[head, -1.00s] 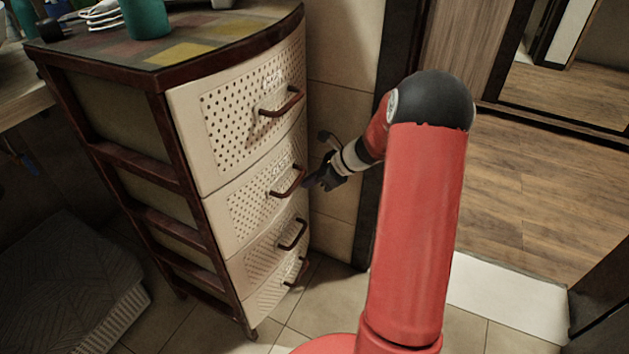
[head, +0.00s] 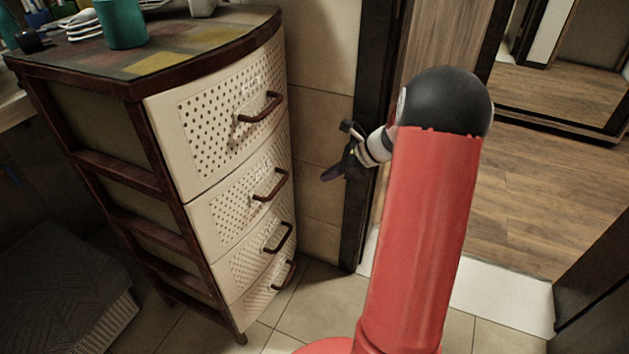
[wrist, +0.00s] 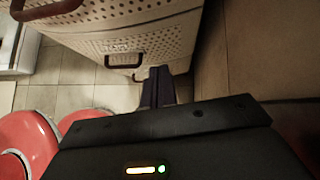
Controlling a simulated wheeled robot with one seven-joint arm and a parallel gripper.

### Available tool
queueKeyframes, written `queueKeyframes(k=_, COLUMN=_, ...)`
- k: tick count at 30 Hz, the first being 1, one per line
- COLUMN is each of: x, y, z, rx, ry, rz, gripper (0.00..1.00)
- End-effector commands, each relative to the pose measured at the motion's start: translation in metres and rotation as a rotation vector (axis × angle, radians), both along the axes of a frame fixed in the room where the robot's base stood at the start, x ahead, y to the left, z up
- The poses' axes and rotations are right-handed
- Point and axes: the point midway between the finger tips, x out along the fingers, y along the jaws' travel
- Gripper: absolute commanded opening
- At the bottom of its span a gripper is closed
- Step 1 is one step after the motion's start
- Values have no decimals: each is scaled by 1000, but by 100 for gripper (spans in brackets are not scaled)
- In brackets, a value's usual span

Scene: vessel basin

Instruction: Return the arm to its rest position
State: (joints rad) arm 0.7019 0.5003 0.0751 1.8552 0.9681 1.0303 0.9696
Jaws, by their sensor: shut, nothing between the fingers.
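My gripper (head: 332,173) is in front of the tiled wall, to the right of the drawer cabinet and apart from it. Its dark fingers point left and slightly down, toward the cabinet. In the wrist view the fingers of my gripper (wrist: 158,85) lie together with nothing between them. My red arm, with its black elbow, stands right of centre in the head view and hides part of the forearm.
The cream drawer cabinet (head: 165,160) has several drawers, all apparently shut, with brown handles (head: 270,185). A green cup (head: 121,24) stands on its top. A dark door frame (head: 362,200) is close behind my gripper. Open wooden floor (head: 525,200) lies at the right.

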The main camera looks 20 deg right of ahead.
Motion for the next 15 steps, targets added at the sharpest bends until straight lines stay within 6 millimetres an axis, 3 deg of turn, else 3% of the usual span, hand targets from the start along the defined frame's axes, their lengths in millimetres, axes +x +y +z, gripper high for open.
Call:
queueKeyframes(k=10, x=-9, y=-11, z=13, rx=0, ry=2, rz=0, gripper=0)
queueKeyframes(k=15, x=-16, y=7, z=28, rx=-68, ry=-27, rz=83, gripper=0)
